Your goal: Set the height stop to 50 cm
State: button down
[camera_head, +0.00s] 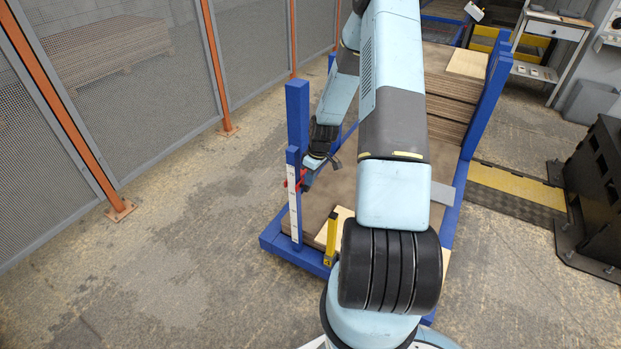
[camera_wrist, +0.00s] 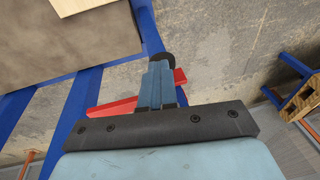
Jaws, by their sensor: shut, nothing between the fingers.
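The height stop (camera_head: 290,183) is a red piece on the blue post at the front left corner of the blue frame. A white scale strip (camera_head: 295,217) runs down that post; its marks are too small to read. In the wrist view the red stop (camera_wrist: 112,107) passes behind my fingers, with a round black knob (camera_wrist: 168,60) at their tips. My gripper (camera_head: 307,184) is at the post, right beside the stop. In the wrist view my gripper (camera_wrist: 156,68) has its fingers together with nothing between them. Whether the fingers touch the knob is unclear.
Brown boards lie in the blue frame (camera_head: 275,240), partly hidden behind my arm. A yellow upright piece (camera_head: 331,238) stands at its front edge. A mesh fence with orange posts (camera_head: 215,65) is on the left. A black structure (camera_head: 600,185) stands right. The left floor is clear.

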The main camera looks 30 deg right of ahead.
jog(key=d+x, duration=0.3)
jog(key=x, duration=1.2)
jog(key=shift+s+f, duration=0.25)
jog(key=shift+f, duration=0.2)
jog(key=shift+r, duration=0.15)
notch_tip(320, 180, up, 30)
jog(key=d+m+h, duration=0.1)
jog(key=h, duration=0.1)
jog(key=s+a+r+m+t+h, duration=0.1)
jog(key=s+a+r, duration=0.2)
jog(key=r, duration=0.5)
jog(key=s+a+r+m+t, duration=0.1)
jog(key=s+a+r, duration=0.15)
jog(key=r, duration=0.65)
jog(key=s+a+r+m+t, duration=0.1)
jog(key=s+a+r, duration=0.3)
jog(key=s+r, duration=0.4)
jog(key=s+a+r+m+t, duration=0.2)
jog(key=s+a+r, duration=0.3)
jog(key=s+r, duration=0.4)
jog(key=s, duration=0.6)
jog(key=shift+s+m+y, duration=0.3)
jog(key=shift+s+m, duration=0.05)
jog(key=shift+m, duration=0.05)
